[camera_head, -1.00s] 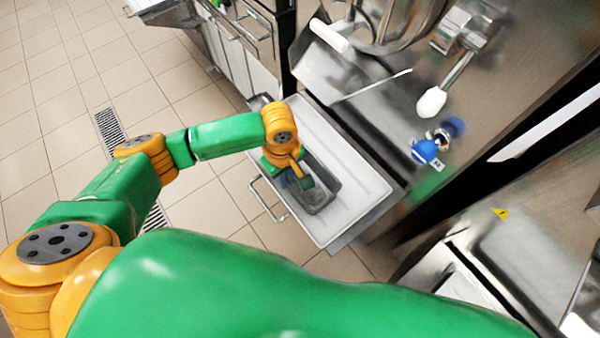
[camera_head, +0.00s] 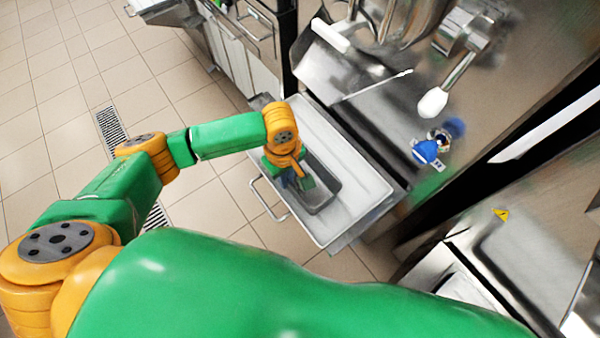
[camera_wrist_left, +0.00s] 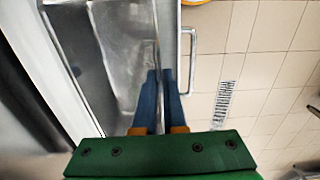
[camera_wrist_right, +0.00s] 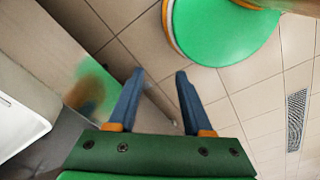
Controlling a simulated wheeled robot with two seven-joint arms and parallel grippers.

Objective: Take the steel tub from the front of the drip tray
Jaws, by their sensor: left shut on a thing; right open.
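The steel tub (camera_head: 325,194) is a grey rectangular pan on the drip tray (camera_head: 362,190), partly hidden by my left gripper (camera_head: 300,184) in the head view. In the left wrist view the tub (camera_wrist_left: 122,45) lies between the tray's pale side and its edge with the handle. My left gripper (camera_wrist_left: 158,75) is shut on the tub's near wall, one finger on each side of it. My right gripper (camera_wrist_right: 158,75) is open and empty above the tiled floor, and shows only in its own wrist view.
A steel machine with a white-knobbed lever (camera_head: 432,102) and a blue knob (camera_head: 426,151) stands behind the tray. A handle (camera_head: 268,199) sticks out at the tray's left. A floor drain (camera_head: 112,132) lies in the open tiled floor.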

